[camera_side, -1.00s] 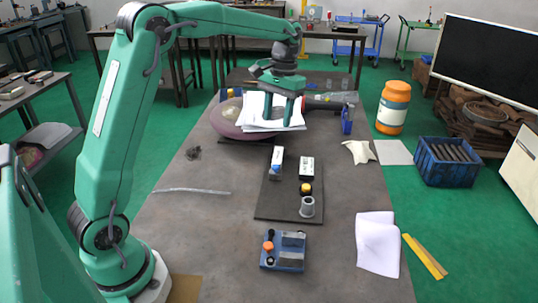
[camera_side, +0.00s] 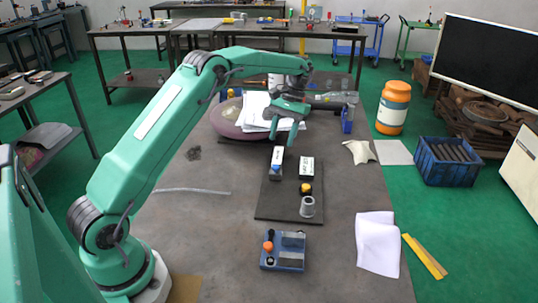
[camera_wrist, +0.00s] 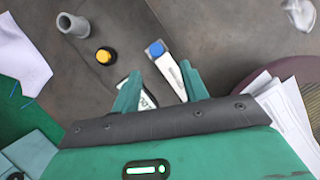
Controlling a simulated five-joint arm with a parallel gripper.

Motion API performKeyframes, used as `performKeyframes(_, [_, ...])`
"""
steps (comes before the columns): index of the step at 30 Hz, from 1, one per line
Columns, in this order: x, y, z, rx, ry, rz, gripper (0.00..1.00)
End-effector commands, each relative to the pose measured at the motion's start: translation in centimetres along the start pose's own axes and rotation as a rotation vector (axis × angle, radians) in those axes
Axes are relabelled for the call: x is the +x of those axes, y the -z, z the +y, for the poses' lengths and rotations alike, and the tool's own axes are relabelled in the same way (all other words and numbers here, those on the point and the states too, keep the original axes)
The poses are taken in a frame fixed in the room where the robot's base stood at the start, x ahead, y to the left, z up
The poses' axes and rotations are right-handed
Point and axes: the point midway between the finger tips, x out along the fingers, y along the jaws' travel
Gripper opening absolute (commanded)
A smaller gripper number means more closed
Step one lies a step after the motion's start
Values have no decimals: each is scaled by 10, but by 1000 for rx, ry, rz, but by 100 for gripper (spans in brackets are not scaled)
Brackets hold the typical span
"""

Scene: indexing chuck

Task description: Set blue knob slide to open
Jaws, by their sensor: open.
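The blue knob slide (camera_side: 276,160) is a narrow pale block with a blue knob, on the left of the dark plate (camera_side: 272,208). In the wrist view its blue knob (camera_wrist: 157,48) sits at the end of the pale body away from my gripper. The body is partly hidden by a finger, and no open mark is readable. My gripper (camera_side: 283,142) is open and empty, just above the far end of this slide. In the wrist view the fingers (camera_wrist: 161,69) stand apart, with the slide seen between them and nearer the right finger.
A blue fixture (camera_side: 283,252) stands nearer the camera. White papers (camera_side: 262,112) on a reddish round object lie behind. The table's left front is mostly clear.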

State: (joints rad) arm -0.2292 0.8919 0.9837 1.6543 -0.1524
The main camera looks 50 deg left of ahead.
Motion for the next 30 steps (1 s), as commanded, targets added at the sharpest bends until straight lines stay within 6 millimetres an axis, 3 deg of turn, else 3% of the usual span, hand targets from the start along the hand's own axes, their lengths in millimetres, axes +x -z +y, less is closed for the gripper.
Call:
performKeyframes(8, [11,0,1,1,1,-1,44])
performKeyframes(24, [67,-1,5,1,4,0,44])
performKeyframes(30, [77,-1,5,1,4,1,44])
